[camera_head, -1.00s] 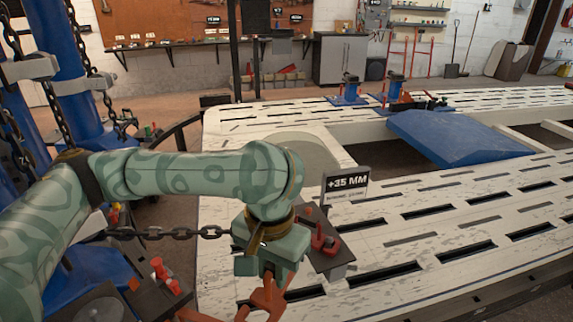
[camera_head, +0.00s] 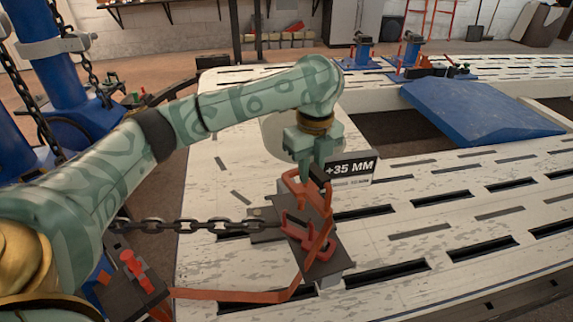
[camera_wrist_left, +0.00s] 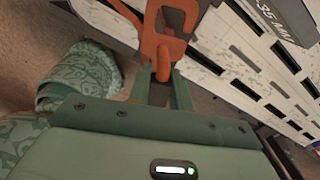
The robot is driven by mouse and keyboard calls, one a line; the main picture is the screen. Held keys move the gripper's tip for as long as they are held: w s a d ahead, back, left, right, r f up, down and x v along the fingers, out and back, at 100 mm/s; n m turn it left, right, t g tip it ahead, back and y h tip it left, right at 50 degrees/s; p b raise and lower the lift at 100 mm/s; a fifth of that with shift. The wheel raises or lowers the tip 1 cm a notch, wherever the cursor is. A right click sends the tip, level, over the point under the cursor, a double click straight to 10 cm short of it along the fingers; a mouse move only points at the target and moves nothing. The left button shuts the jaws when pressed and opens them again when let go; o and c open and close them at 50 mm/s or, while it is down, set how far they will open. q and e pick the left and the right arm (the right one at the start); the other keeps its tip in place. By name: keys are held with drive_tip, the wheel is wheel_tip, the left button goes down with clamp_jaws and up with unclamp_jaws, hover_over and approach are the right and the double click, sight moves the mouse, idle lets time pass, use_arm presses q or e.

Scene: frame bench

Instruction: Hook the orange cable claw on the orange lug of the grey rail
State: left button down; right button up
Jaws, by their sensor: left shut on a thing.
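My left gripper (camera_head: 312,172) is shut on the orange cable claw (camera_head: 323,190), which hangs below it. In the left wrist view the claw (camera_wrist_left: 163,28) sits between my left fingers (camera_wrist_left: 160,90). The claw is over the dark plate (camera_head: 267,212) on the bench, where the orange lug (camera_head: 294,222) stands. Claw and lug overlap in the head view, and I cannot tell whether they touch or are hooked. The orange cable (camera_head: 235,297) runs from the plate area down to the lower left. My right gripper is not in view.
A sign reading +35 MM (camera_head: 350,168) stands close behind the claw. A chain (camera_head: 180,225) stretches from the left to the plate. The slotted white bench (camera_head: 430,215) is clear to the right. A blue ramp (camera_head: 480,110) lies further back.

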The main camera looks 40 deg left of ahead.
use_arm(q)
drive_tip(key=w+a+f+m, duration=0.1)
drive_tip(key=a+m, duration=0.1)
drive_tip(key=m, duration=0.1)
drive_tip(key=w+a+f+m+b, duration=0.1)
drive_tip(key=a+m, duration=0.1)
drive_tip(key=m, duration=0.2)
drive_tip(key=w+a+f+m, duration=0.1)
drive_tip(key=a+m, duration=0.1)
drive_tip(key=m, duration=0.2)
drive_tip(key=shift+w+f, duration=0.2)
drive_tip(key=shift+w, duration=0.2)
drive_tip(key=w+a+f+m+b, duration=0.1)
drive_tip(key=a+f+m, duration=0.2)
drive_tip(key=m, duration=0.6)
drive_tip(key=shift+a+f+m, duration=0.2)
drive_tip(key=shift+a+m, duration=0.2)
drive_tip(key=shift+a, duration=0.55)
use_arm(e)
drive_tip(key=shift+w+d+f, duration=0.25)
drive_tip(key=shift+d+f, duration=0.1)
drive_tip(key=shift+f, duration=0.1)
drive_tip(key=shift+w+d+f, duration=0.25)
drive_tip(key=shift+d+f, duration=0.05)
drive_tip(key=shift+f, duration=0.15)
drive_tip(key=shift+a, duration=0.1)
